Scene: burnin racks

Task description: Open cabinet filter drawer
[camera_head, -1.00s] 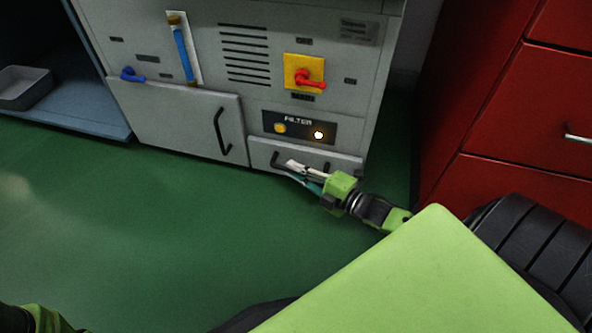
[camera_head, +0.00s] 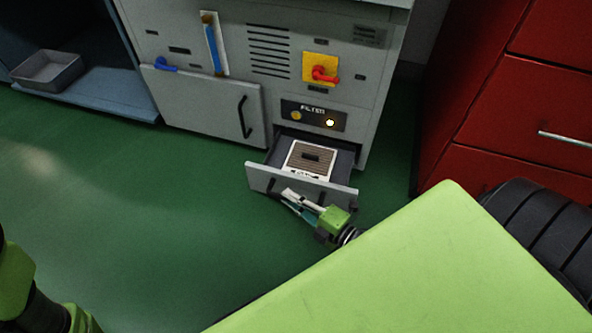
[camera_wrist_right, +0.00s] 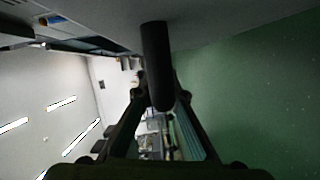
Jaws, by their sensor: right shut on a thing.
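The filter drawer (camera_head: 262,178) at the bottom of the grey cabinet (camera_head: 282,91) is pulled out. A framed brown filter (camera_head: 309,159) lies inside it. My right gripper (camera_head: 289,197) is at the drawer front, shut on the drawer's dark handle, which is mostly hidden in the head view. The handle (camera_wrist_right: 157,65) shows as a dark bar between the fingers in the right wrist view, where the right gripper (camera_wrist_right: 160,95) appears too. The left gripper is not visible; only part of my left arm shows at the lower left.
Above the drawer is the FILTER panel (camera_head: 313,116) with a lit lamp, and a red switch on a yellow plate (camera_head: 321,69). Red drawers (camera_head: 530,90) stand at right. Green floor (camera_head: 150,215) is clear in front.

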